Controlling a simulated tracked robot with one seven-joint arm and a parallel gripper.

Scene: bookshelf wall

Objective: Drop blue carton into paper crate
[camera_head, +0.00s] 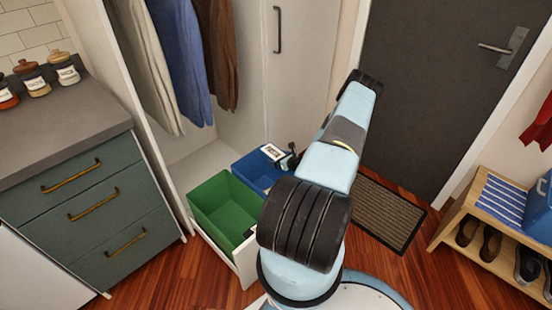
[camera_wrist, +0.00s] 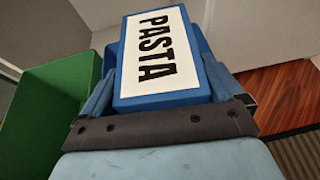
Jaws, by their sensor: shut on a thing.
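The blue carton (camera_wrist: 157,58) has a white label reading PASTA. My gripper (camera_wrist: 160,90) is shut on it, with one finger on each side. In the head view the carton's white label (camera_head: 274,152) shows over a blue crate (camera_head: 249,168), beside a green crate (camera_head: 223,204). In the wrist view the blue crate (camera_wrist: 198,42) shows behind the carton and the green crate (camera_wrist: 45,105) to its left. No lettering shows on either crate, so which is for paper is not marked. My arm hides part of the blue crate.
The crates stand in a white pull-out (camera_head: 244,262) at the open wardrobe's foot, under hanging clothes (camera_head: 178,60). A drawer cabinet (camera_head: 85,200) stands left. A doormat (camera_head: 385,215) and shoe bench (camera_head: 490,225) are on the right.

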